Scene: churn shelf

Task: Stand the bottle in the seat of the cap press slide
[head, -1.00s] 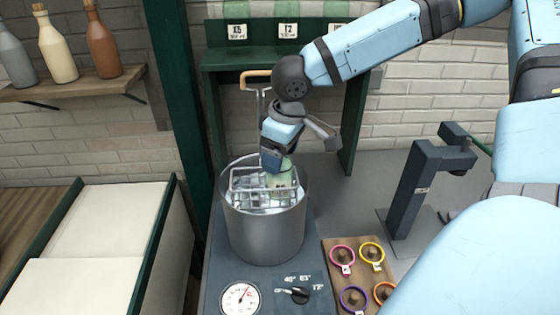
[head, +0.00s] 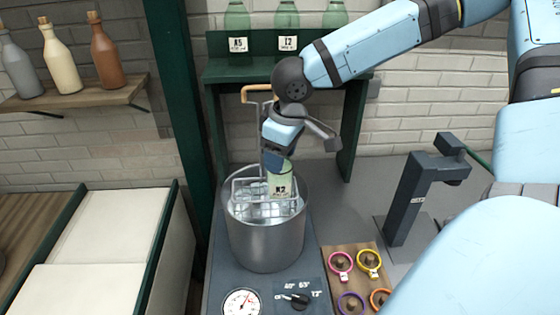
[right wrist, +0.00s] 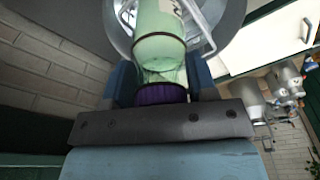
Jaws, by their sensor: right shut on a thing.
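A pale green bottle (head: 281,180) with a label reading K2 or R2 stands upright in the wire basket inside the metal pot. My right gripper (head: 277,163) is shut on its upper part from above. In the right wrist view the bottle (right wrist: 160,45) sits between the fingers, with a purple band (right wrist: 162,94) at its neck. The cap press (head: 415,190) is a dark grey post with an overhanging head, right of the pot; its slide and seat are hidden or too small to tell. My left gripper is not in view.
The metal pot (head: 265,238) holds a wire basket (head: 243,190) with a tall handle. A board with coloured rings (head: 341,262) lies between pot and press. A green shelf (head: 225,73) with several bottles stands behind. A dial (head: 241,303) is in front.

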